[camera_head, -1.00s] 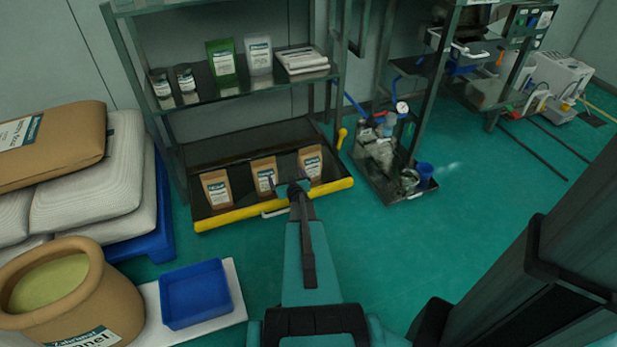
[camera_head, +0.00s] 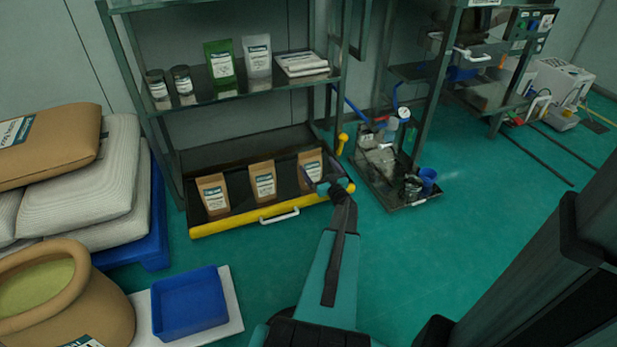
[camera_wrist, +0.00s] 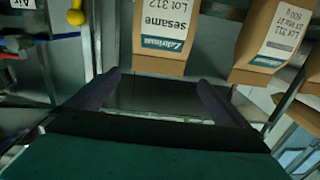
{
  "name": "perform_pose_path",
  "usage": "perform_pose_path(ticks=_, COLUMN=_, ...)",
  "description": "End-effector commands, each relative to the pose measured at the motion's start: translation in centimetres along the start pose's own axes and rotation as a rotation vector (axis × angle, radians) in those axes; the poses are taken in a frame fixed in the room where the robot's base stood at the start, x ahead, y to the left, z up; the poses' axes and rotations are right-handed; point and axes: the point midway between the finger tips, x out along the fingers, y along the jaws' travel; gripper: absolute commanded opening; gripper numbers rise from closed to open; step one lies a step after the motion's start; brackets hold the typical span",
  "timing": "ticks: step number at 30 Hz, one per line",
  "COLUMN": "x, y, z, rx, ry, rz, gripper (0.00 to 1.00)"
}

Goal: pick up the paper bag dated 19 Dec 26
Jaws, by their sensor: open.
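Three brown paper bags stand in a row on the low yellow-edged shelf tray: a left one (camera_head: 213,193), a middle one (camera_head: 263,180) and a right one (camera_head: 310,169). In the wrist view, which is upside down, the nearest bag (camera_wrist: 163,30) reads "sesame, Lot 312"; its date is out of frame. The bag beside it (camera_wrist: 268,40) reads "Lot 311, 23 May 27". A third bag's edge (camera_wrist: 314,75) shows at the right; no date 19 Dec 26 is legible. My gripper (camera_head: 328,184) is open and empty in front of the right bag; it also shows in the wrist view (camera_wrist: 158,82).
The tray's yellow front edge (camera_head: 245,218) has a white handle (camera_head: 279,216). Above it is a shelf with jars and pouches (camera_head: 221,62). A cluttered low cart (camera_head: 390,170) stands to the right. A blue bin (camera_head: 188,303) and sacks (camera_head: 75,200) are at left.

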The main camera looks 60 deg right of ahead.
Motion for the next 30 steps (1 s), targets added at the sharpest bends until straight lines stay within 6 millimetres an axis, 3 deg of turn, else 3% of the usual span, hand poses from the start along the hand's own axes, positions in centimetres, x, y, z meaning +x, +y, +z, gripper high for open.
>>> perform_pose_path(ticks=8, x=2.0, y=0.0, z=0.2, rx=-0.001, ry=0.001, rz=-0.002, gripper=1.0)
perform_pose_path(ticks=21, x=7.8, y=0.0, z=0.3, rx=0.0, ry=0.0, rz=-0.001, gripper=1.0)
perform_pose_path(ticks=30, x=8.7, y=0.0, z=0.0, rx=0.0, ry=-0.001, rz=0.0, gripper=1.0)
